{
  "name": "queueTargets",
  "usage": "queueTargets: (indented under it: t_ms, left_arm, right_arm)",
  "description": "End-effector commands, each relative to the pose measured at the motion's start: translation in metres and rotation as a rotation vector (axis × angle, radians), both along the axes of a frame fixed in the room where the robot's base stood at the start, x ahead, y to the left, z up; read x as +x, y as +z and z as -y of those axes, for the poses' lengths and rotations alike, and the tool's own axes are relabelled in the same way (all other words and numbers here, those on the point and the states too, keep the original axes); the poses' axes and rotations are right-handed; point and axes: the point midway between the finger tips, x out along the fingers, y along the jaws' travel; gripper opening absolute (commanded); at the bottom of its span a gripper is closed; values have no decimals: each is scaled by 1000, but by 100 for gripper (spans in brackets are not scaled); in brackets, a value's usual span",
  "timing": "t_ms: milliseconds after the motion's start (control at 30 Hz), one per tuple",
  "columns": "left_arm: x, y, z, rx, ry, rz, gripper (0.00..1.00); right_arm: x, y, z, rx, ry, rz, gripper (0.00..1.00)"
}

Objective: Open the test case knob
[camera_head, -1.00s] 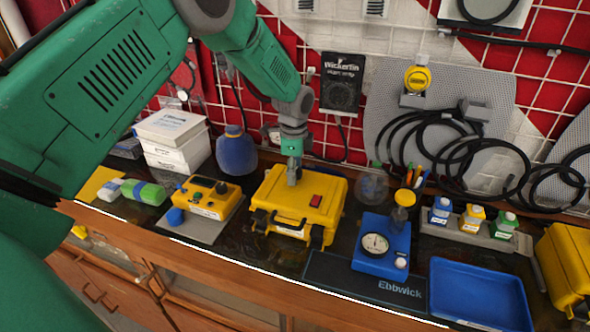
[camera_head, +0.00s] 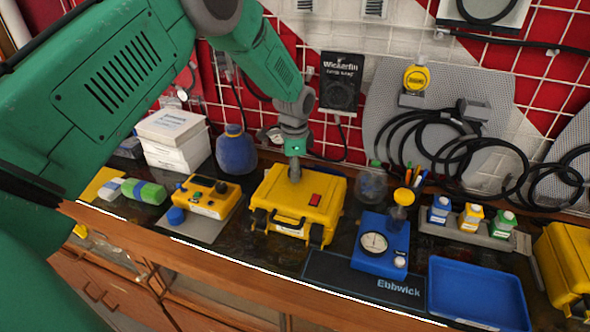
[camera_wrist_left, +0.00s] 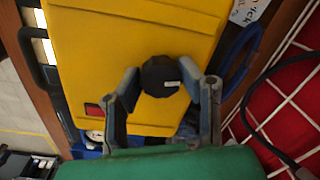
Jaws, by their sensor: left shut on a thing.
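The yellow test case (camera_head: 275,192) stands on the bench, lid closed, with a red patch on its top and a dark handle at its front. My left gripper (camera_head: 294,177) points down at the top of the case. In the left wrist view the black test case knob (camera_wrist_left: 160,76) sits on the yellow lid (camera_wrist_left: 120,35), with a small white mark on it. The two fingers of my left gripper (camera_wrist_left: 168,84) are closed around the knob, one on each side. In the head view the gripper hides the knob. My right gripper is not in view.
A yellow control box (camera_head: 207,196) stands left of the case, and a blue gauge unit (camera_head: 381,248) stands to its right. A blue tray (camera_head: 478,294) is further right. A red wall with a white grid (camera_head: 545,60) and hanging cables (camera_head: 440,150) is behind.

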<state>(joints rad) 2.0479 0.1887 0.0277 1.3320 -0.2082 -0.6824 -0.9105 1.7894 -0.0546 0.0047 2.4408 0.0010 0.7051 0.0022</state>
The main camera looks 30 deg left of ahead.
Motion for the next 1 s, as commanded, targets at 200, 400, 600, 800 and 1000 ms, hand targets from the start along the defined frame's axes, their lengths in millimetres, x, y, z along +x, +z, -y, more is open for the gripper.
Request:
queueTargets:
  t_ms: [200, 400, 600, 800, 1000]
  left_arm:
    - [4, 3, 0, 2, 206, 10, 4]
    - [4, 3, 0, 2, 396, 10, 4]
    - [4, 3, 0, 2, 586, 12, 4]
    - [5, 4, 0, 0, 776, 14, 4]
    - [5, 4, 0, 0, 959, 14, 4]
  right_arm:
    - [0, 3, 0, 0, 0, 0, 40]
    - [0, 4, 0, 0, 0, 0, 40]
    - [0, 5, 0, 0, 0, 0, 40]
    - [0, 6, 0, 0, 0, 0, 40]
    - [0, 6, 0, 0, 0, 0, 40]
